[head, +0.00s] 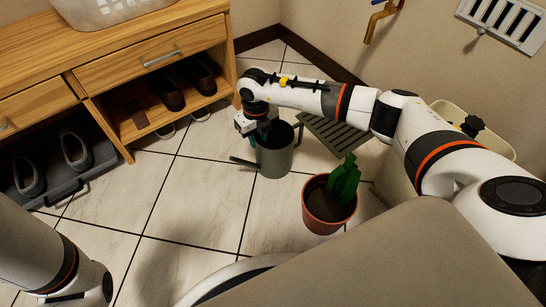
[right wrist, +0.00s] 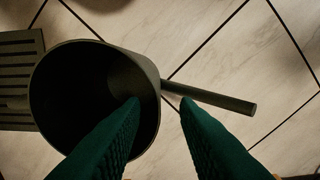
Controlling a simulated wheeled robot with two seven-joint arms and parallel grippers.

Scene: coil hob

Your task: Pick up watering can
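The grey-green watering can (head: 275,158) stands upright on the tiled floor, its spout pointing left in the head view. In the right wrist view the can (right wrist: 95,55) shows from above, with its dark opening at left and its spout (right wrist: 215,97) running right. My right gripper (right wrist: 160,103) is open, its two green fingers spread. One finger overlaps the opening and the other is outside, beside the spout's base, with the rim between them. I cannot tell whether either touches the can. In the head view the right gripper (head: 262,130) is at the can's top left. My left gripper is out of view.
A potted plant (head: 328,204) stands close to the can at lower right. A slatted floor grate (head: 338,137) lies behind it. A wooden shoe bench (head: 150,60) with shoes is at left, and a beige bin (head: 465,125) at right. Floor tiles left of the can are clear.

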